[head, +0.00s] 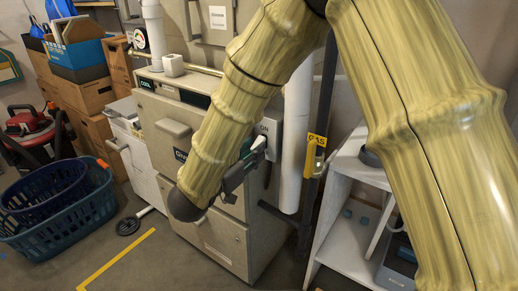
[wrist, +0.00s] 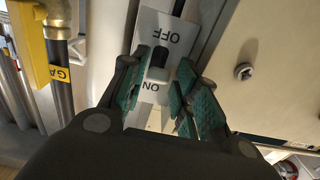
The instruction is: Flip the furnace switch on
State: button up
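The furnace switch is a pale plate (head: 270,128) on the right side of the beige furnace (head: 223,235) in the head view. In the wrist view the plate (wrist: 166,22) appears inverted, with OFF at the top and ON below. A dark switch lever (wrist: 157,62) stands between the two labels; its exact tilt is hard to tell. My gripper (wrist: 164,62) is open, its green-padded fingers on either side of the lever. I cannot tell whether either finger touches it. In the head view my gripper (head: 253,150) is at the plate, partly hidden by my arm.
A white pipe (head: 296,130) and a yellow gas valve (head: 312,158) stand just right of the switch. A white shelf (head: 340,215) is farther right. Blue baskets (head: 75,215) and cardboard boxes (head: 88,97) are at left. Floor before the furnace is mostly clear.

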jog(key=shift+w+d, duration=0.35)
jog(key=shift+w, duration=0.15)
jog(key=shift+w+d, duration=0.1)
jog(key=shift+d, duration=0.05)
jog(key=shift+d, duration=0.1)
grip_shut()
